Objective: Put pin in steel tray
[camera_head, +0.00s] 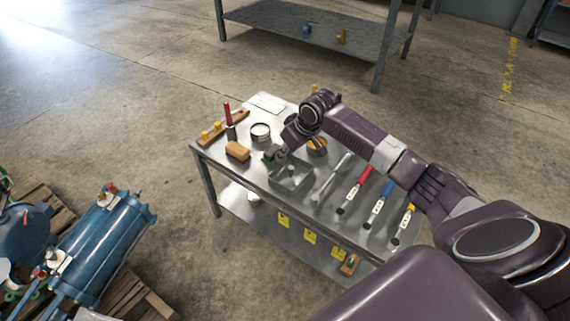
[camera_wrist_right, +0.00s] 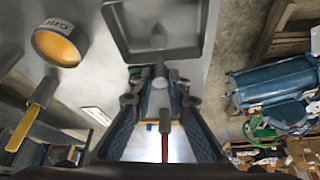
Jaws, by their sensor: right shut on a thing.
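The steel tray (camera_head: 303,184) is a shallow square metal tray on the metal worktable. My right gripper (camera_head: 274,158) is at its far-left side, low over the table. In the right wrist view my right gripper (camera_wrist_right: 160,84) is shut on a small grey pin (camera_wrist_right: 160,71), held between the fingertips. The tray (camera_wrist_right: 119,45) shows just beyond the fingertips, with a small grey cylindrical shape inside its outline; I cannot tell whether that is a separate piece. In the head view the pin cannot be made out. My left gripper is not in view.
The worktable (camera_head: 213,156) also holds a wooden block (camera_head: 237,151), a round tin (camera_head: 261,131), a red-handled tool (camera_head: 227,114) and several tools in a row right of the tray. A blue machine (camera_head: 108,246) stands on a pallet at left. Open floor lies around the table.

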